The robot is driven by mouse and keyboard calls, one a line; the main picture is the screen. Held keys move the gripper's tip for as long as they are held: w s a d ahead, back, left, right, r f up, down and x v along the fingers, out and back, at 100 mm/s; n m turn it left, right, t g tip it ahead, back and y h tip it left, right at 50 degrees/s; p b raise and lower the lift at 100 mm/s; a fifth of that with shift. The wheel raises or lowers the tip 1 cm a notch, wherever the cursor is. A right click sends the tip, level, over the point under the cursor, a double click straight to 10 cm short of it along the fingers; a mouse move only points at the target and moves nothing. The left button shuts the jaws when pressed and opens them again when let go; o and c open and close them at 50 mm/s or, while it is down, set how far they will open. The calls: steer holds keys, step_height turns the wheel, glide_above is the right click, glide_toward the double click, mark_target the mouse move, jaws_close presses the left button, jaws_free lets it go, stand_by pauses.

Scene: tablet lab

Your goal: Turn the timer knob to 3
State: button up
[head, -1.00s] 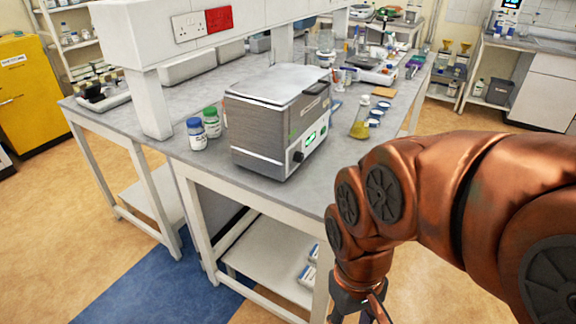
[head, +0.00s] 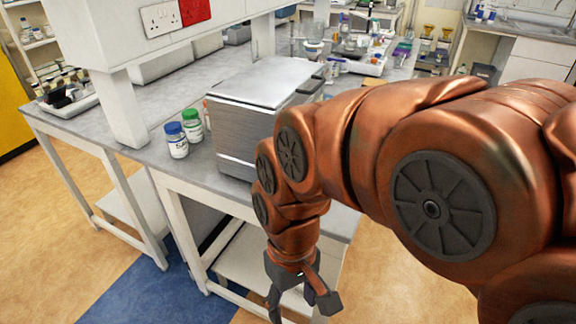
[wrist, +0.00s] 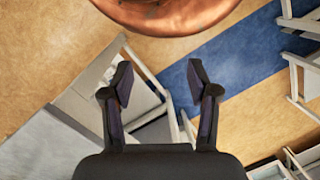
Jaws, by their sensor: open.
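The grey metal bath-like machine (head: 240,115) stands on the bench in the head view. Its front panel, with the timer knob, is hidden behind my arm. My gripper (head: 301,306) hangs low in front of the bench, below the bench top, with nothing between its fingers. In the wrist view my gripper (wrist: 160,85) is open, its two dark fingers apart above the floor. The machine does not show in the wrist view.
A blue-capped jar (head: 176,140) and a green-capped jar (head: 192,126) stand left of the machine. A white shelf unit (head: 100,45) rises behind. The bench top (head: 150,108) has bare room at left.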

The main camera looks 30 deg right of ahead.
steer(key=w+a+f+y+b, duration=0.3)
steer(key=w+f+y+b, duration=0.1)
steer(key=w+b, duration=0.1)
steer(key=w+d+f+m+t+y+b, duration=0.1)
steer(key=w+d+m+t+y+b, duration=0.3)
steer(key=w+t+b, duration=0.55)
steer(key=w+d+r+t+b, duration=0.1)
steer(key=w+d+t+b, duration=0.1)
steer(key=d, duration=0.6)
steer(key=w+d+r+m+t+b, duration=0.1)
steer(key=w+d+t+b, duration=0.2)
steer(key=d, duration=0.5)
steer(key=w+d+r+t+b, duration=0.2)
steer(key=w+d+t+b, duration=0.1)
steer(key=d, duration=0.5)
steer(key=shift+w+d+m+t+h+b, duration=0.2)
steer(key=shift+w+m+t+h+b, duration=0.1)
steer(key=shift+h, duration=0.1)
steer(key=shift+x, duration=3.75)
jaws_close()
